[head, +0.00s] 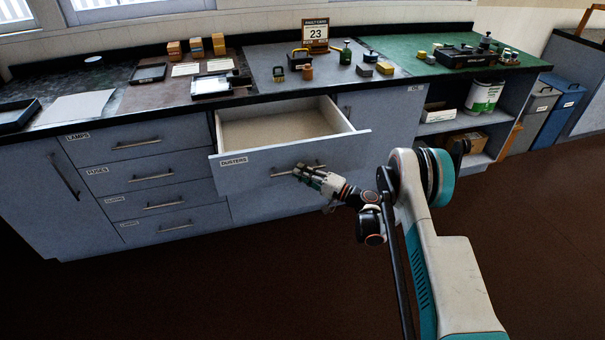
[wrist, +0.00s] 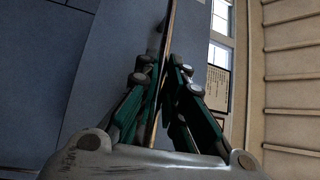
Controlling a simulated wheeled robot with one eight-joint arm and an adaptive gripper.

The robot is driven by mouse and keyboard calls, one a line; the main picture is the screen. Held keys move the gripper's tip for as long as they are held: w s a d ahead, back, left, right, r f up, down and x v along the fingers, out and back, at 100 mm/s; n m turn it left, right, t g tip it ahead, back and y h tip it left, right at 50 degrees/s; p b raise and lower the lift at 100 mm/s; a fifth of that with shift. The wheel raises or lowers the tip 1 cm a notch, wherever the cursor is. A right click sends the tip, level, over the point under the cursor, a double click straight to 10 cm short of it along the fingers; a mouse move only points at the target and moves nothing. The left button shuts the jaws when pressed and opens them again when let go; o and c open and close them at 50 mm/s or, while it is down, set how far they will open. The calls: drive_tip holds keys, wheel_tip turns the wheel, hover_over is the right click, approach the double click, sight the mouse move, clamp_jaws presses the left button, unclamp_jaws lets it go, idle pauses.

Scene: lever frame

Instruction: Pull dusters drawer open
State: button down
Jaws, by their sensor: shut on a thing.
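The dusters drawer (head: 236,176) is pulled well out from the counter in the head view, and its inside looks empty. Its label reads DUSTERS at the upper left of the front. My gripper (head: 303,172) is at the bar handle (head: 283,172) on the drawer front. In the wrist view the green fingers of my gripper (wrist: 161,85) are shut on the handle (wrist: 168,32), one on either side of the bar. The drawer front (wrist: 110,55) fills the left of that view. My fingers hide part of the handle.
Shut drawers labelled LAMPS (head: 140,142) and FUSES (head: 150,173) are to the left. Stamps, boxes and trays stand on the countertop (head: 120,60). Open shelves (head: 455,130) and bins (head: 560,108) are at the right. The brown floor (head: 200,290) in front is clear.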

idle(0.3)
drive_tip(key=c, duration=1.7)
unclamp_jaws()
drive_tip(key=v, duration=1.2)
drive_tip(key=shift+r, duration=0.1)
